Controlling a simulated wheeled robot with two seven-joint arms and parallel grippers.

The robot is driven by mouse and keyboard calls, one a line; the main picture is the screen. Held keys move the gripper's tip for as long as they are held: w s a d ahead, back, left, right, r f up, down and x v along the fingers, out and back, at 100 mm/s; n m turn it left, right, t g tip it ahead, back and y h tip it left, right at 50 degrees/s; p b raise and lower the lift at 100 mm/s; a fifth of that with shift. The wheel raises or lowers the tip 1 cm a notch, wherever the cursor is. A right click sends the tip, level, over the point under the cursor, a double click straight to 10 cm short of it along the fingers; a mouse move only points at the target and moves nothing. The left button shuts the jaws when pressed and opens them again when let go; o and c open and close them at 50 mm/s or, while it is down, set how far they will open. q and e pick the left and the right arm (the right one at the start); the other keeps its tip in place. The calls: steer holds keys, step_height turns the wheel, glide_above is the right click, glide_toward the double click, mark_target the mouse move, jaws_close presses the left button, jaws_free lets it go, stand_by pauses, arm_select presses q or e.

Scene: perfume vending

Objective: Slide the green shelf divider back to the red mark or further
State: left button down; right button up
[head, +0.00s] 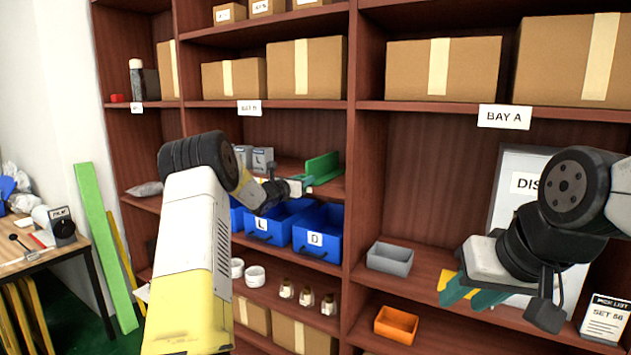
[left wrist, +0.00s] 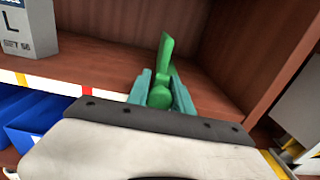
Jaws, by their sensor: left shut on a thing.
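The green shelf divider (head: 322,167) stands on the middle shelf of the centre bay, near the bay's right side. My left gripper (head: 303,183) reaches in from the front and is shut on the divider's near end. In the left wrist view the divider (left wrist: 165,62) rises between the two teal fingers (left wrist: 161,92) and extends away over the shelf. A red mark (left wrist: 87,90) shows on the shelf's front edge strip, left of the gripper. My right gripper (head: 473,293) is in front of the right bay, its teal fingers apart and empty.
Grey boxes marked L (left wrist: 27,28) stand left of the divider. Blue bins (head: 320,232) sit below it. An upright partition (head: 362,140) stands close on the right. A grey tray (head: 390,258) and an orange tray (head: 396,324) are in the right bay.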

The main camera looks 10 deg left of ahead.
arm_select(q)
steer(key=c, duration=1.2)
jaws_free()
steer(key=shift+o, duration=0.2)
steer(key=shift+a, duration=0.1)
steer(key=v, duration=0.7)
steer(key=shift+s, duration=0.4)
